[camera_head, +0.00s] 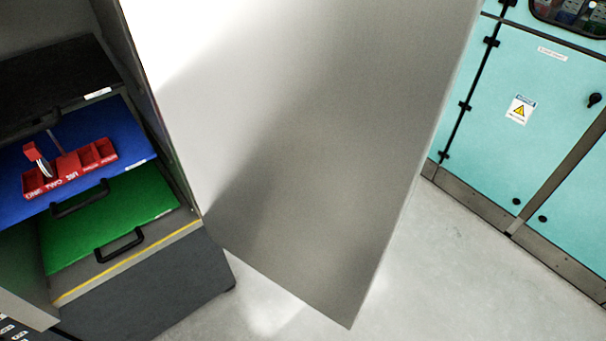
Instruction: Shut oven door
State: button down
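The oven door (320,150) is a large plain grey metal panel that stands wide open. It fills the middle of the view, with its left edge along the right side of the oven opening. The oven (150,285) is a dark grey cabinet at the left, and its inside shows. My gripper is not in view, so I cannot see whether it is open or shut.
Inside the oven are a black shelf (50,85), a blue shelf (125,135) with a red holder (70,172) on it, and a green shelf (150,198). Teal cabinets (545,130) stand at the right. Pale floor (450,275) is clear between them and the door.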

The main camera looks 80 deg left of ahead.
aim_at(300, 134)
jog(key=i+u, duration=0.7)
jog(key=i+l+u, duration=0.3)
jog(key=i+j+u, duration=0.1)
jog(key=u, duration=0.3)
jog(key=i+u, duration=0.25)
jog(key=u, duration=0.15)
jog(key=i+u, duration=0.2)
jog(key=u, duration=0.2)
jog(key=i+u, duration=0.2)
jog(key=u, duration=0.2)
jog(key=i+u, duration=0.1)
jog(key=u, duration=0.3)
jog(key=i+u, duration=0.15)
jog(key=u, duration=0.25)
jog(key=i+u, duration=0.1)
jog(key=u, duration=0.3)
jog(key=i+l+u, duration=0.1)
jog(key=u, duration=0.35)
jog(key=i+l+u, duration=0.1)
jog(key=i+u, duration=0.15)
jog(key=u, duration=0.2)
jog(key=i+l+u, duration=0.15)
jog(key=u, duration=0.25)
jog(key=i+l+u, duration=0.25)
jog(key=u, duration=0.2)
jog(key=k+z, duration=0.2)
jog(key=k, duration=0.7)
